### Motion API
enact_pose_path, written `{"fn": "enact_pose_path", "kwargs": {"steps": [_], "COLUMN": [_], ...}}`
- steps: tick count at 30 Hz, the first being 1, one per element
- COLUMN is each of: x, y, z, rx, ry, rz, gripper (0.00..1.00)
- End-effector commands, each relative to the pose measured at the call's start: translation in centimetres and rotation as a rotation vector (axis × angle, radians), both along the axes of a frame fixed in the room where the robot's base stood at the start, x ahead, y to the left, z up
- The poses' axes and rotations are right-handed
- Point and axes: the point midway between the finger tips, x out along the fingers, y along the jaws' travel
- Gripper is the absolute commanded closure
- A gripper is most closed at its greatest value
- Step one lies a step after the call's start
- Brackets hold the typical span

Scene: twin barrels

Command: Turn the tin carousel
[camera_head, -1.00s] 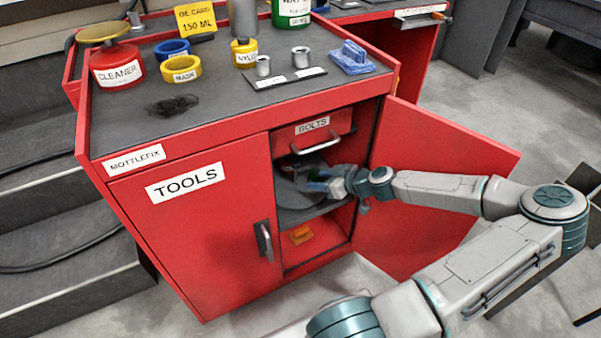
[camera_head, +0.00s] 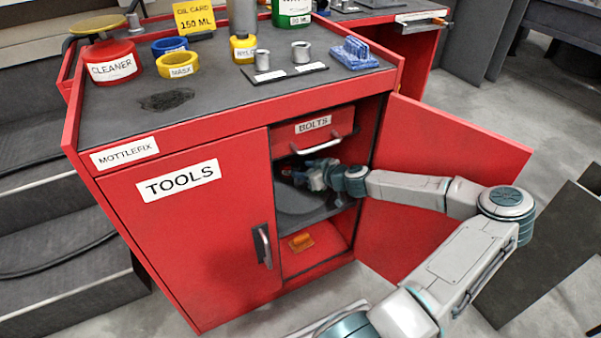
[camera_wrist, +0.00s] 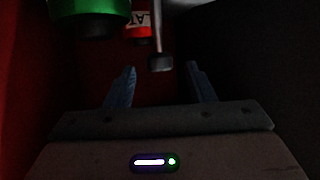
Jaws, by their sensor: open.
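The tin carousel (camera_head: 296,202) shows as a dark grey round plate on the shelf inside the open right half of the red cabinet. Much of it is hidden behind my arm and in shadow. My gripper (camera_head: 296,177) reaches into the cabinet above the plate, below the drawer. In the wrist view my gripper (camera_wrist: 160,78) has its two blue fingers apart with nothing between them. Beyond the fingertips are a green tin (camera_wrist: 92,12) at upper left, a red tin with a white label (camera_wrist: 139,18), and a grey rod with a dark end (camera_wrist: 160,58).
The BOLTS drawer (camera_head: 314,132) with its bar handle is close above my gripper. The open red door (camera_head: 445,165) stands to the right, behind my arm. The TOOLS door (camera_head: 190,240) is shut. An orange item (camera_head: 301,242) lies on the lower shelf.

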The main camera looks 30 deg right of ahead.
Motion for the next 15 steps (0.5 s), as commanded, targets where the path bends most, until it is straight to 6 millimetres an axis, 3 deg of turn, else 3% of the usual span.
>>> {"fn": "enact_pose_path", "kwargs": {"steps": [6,15], "x": [1.6,1.8], "y": [0.6,0.7], "z": [-0.7,-0.7], "rx": [-0.001,-0.001], "ry": [0.000,0.000], "rz": [-0.001,-0.001], "gripper": [0.51,0.51]}}
